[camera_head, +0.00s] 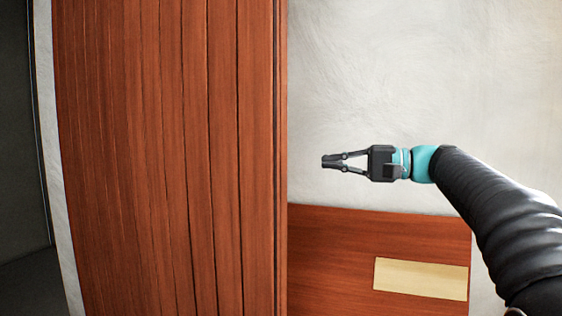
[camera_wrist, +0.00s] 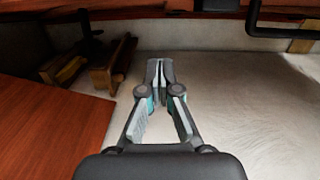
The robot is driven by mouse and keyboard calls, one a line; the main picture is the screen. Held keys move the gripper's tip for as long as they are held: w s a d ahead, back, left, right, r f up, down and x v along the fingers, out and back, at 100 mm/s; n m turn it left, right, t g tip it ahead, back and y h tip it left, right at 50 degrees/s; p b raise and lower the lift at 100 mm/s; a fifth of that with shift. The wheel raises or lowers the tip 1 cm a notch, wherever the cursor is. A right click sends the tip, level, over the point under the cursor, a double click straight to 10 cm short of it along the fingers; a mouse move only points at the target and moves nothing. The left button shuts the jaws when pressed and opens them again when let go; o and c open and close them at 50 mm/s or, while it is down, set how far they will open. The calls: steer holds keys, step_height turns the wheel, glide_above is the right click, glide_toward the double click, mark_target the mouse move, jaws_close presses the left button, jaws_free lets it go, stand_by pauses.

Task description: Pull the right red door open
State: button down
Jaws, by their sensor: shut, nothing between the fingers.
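A tall red-brown door of vertical planks (camera_head: 165,150) fills the left half of the head view. I cannot tell for sure whether it is the right door. No handle shows on it there. My gripper (camera_head: 327,161) is shut and empty, pointing left, to the right of the door's edge in the picture, in front of a pale wall. In the wrist view my gripper (camera_wrist: 160,68) has its fingertips together with nothing between them. A dark bar handle (camera_wrist: 275,33) shows at the top right there, apart from the fingers, by a red wooden strip (camera_wrist: 160,11).
A low red wooden panel (camera_head: 330,250) with a pale yellow plate (camera_head: 420,279) lies below my gripper. The pale wall (camera_head: 420,70) is bare. A dark opening (camera_head: 20,150) lies far left. The wrist view shows brown wooden pieces (camera_wrist: 112,68) and a red panel (camera_wrist: 45,130) at left.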

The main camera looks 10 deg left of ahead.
mark_target(279, 161)
steer(key=shift+s+a+r+b, duration=0.15)
steer(key=shift+s+a, duration=0.4)
steer(key=shift+a, duration=1.25)
steer(key=shift+s+a+f+b, duration=0.1)
steer(key=shift+s+a, duration=0.5)
steer(key=shift+a, duration=1.25)
steer(key=shift+s+a+r+b, duration=0.15)
steer(key=shift+s+a, duration=0.4)
steer(key=shift+a, duration=1.25)
steer(key=shift+f, duration=0.1)
